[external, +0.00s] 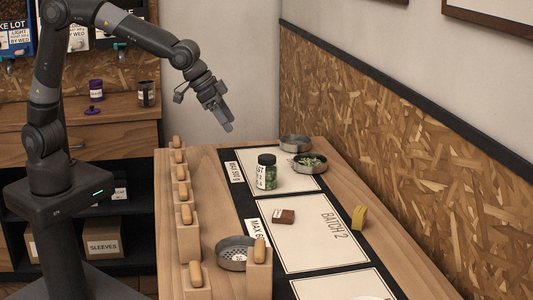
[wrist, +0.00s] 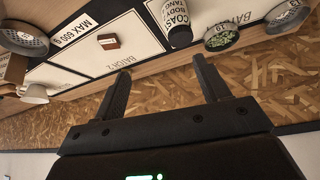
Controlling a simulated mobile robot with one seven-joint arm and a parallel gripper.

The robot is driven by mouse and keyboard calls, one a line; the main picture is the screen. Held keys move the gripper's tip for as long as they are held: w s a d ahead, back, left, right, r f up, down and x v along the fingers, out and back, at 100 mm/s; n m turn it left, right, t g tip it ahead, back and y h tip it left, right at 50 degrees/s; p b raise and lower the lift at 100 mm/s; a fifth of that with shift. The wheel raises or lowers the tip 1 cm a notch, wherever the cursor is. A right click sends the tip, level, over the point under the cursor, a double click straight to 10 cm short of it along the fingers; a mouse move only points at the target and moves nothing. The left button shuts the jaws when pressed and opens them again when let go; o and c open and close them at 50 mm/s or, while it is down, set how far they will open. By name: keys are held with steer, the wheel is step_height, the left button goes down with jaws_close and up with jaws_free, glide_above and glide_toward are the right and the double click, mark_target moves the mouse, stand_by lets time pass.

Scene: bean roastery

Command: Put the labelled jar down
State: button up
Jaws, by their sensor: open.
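The labelled jar (external: 267,174) stands upright on the far white card (external: 300,184) of the bench. It is clear, with a dark lid, a white label and green contents. It also shows in the wrist view (wrist: 178,24), at the top centre, with its label facing the camera.
A metal dish of green beans (external: 309,163) and another dish (external: 295,143) stand behind the jar. A brown block (external: 283,216) lies on the BATCH 2 card (external: 315,245). A yellow block (external: 359,217) is at right. Wooden posts (external: 187,235) line the left edge, near a perforated dish (external: 233,252).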

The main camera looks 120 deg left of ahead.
steer(key=s+d+r+m+h, duration=0.1)
steer(key=s+d+r+m, duration=0.15)
steer(key=s+d, duration=0.6)
steer(key=s+d+r+m+h, duration=0.1)
steer(key=s+d+r, duration=0.3)
steer(key=s+d, duration=0.45)
steer(key=s+d+f+m, duration=0.1)
steer(key=s+d, duration=0.3)
steer(key=s, duration=0.3)
steer(key=s+d+f+m+h, duration=0.1)
steer(key=s+d, duration=0.3)
steer(key=s, duration=0.4)
steer(key=shift+f+m, duration=0.45)
steer(key=shift+m, duration=0.2)
